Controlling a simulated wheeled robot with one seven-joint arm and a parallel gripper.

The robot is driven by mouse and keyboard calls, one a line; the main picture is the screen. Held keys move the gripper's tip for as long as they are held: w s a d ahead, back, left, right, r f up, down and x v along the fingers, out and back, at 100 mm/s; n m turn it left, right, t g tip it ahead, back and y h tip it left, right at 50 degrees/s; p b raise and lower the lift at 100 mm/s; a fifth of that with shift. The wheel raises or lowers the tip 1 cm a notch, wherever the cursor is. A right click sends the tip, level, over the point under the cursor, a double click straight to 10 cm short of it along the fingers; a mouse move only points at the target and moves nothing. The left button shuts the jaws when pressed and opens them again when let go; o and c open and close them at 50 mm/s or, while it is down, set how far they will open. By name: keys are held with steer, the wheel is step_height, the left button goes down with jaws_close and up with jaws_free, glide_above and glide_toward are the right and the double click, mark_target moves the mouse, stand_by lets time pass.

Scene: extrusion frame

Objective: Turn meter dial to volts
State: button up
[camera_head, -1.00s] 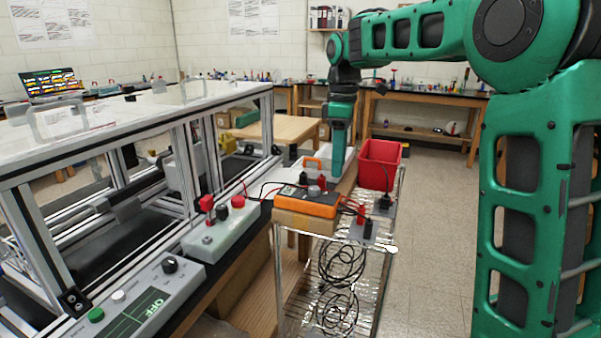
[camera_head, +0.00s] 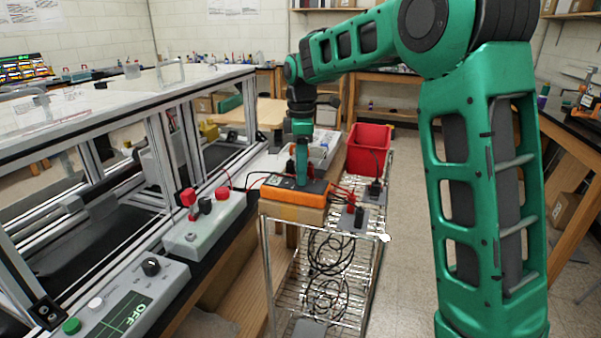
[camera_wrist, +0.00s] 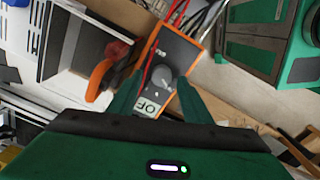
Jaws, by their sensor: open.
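The meter (camera_head: 284,196) is an orange-edged unit with a dark face, lying on a cardboard-coloured block on the wire cart. In the wrist view the meter (camera_wrist: 181,48) shows a round grey dial (camera_wrist: 163,76) and a pale display (camera_wrist: 148,106) with letters reading like "OF", partly cut off. My gripper (camera_head: 301,186) points down over the meter in the head view. In the wrist view its two green fingers (camera_wrist: 160,84) are apart, one on each side of the dial. I cannot tell whether they touch it.
A red bin (camera_head: 369,147) stands behind the meter on the cart. Black sockets with leads (camera_head: 352,218) sit right of it. A bench panel (camera_head: 205,226) with red and black knobs is to the left, beside the aluminium frame (camera_head: 165,155). Open floor lies right of the cart.

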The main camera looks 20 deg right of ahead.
steer(key=shift+f, duration=0.55)
steer(key=c, duration=1.1)
steer(key=shift+m, duration=2.3)
